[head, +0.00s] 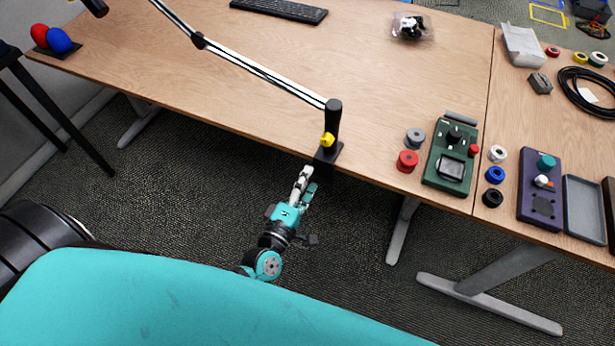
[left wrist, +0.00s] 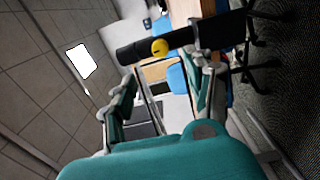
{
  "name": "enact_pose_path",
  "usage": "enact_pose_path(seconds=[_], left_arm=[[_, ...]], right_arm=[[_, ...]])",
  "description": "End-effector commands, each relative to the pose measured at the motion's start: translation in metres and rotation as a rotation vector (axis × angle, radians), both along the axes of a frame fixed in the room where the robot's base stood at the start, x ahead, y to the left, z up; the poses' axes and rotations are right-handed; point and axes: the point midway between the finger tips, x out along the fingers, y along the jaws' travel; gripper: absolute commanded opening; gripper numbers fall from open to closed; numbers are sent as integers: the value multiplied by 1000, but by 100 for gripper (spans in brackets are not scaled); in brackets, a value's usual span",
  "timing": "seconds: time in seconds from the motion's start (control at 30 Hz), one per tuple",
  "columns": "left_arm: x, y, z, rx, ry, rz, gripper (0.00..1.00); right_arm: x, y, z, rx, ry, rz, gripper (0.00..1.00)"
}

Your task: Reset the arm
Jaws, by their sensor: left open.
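My left gripper (head: 306,182) is in front of the table's near edge, over the dark carpet, close to the clamp base of a lamp arm. It is empty. In the left wrist view the two fingers of my left gripper (left wrist: 160,95) stand apart with nothing between them. The black lamp post with its yellow knob (left wrist: 159,47) shows beyond the fingertips. My right gripper is not in view in either picture.
The wooden table (head: 400,110) spans the back. The lamp post (head: 333,120) stands at its near edge. A green device (head: 452,152), a purple device (head: 541,190), several tape rolls and a black cable coil (head: 590,92) lie at right. The middle of the table is clear.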

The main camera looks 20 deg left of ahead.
Motion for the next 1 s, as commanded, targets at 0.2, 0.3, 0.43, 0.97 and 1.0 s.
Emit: enact_pose_path(seconds=[0.2, 0.3, 0.43, 0.97, 1.0], left_arm=[[0, 0, 0, 0, 0, 0, 54], [0, 0, 0, 0, 0, 0, 54], [-1, -1, -10, 33, 20, -10, 54], [-162, 13, -316, 996, 677, -573, 54], [-186, 18, -336, 1061, 728, -645, 54]], right_arm=[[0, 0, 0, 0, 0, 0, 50], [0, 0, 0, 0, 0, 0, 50], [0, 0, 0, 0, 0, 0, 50], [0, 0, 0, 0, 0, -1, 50], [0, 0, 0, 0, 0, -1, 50]])
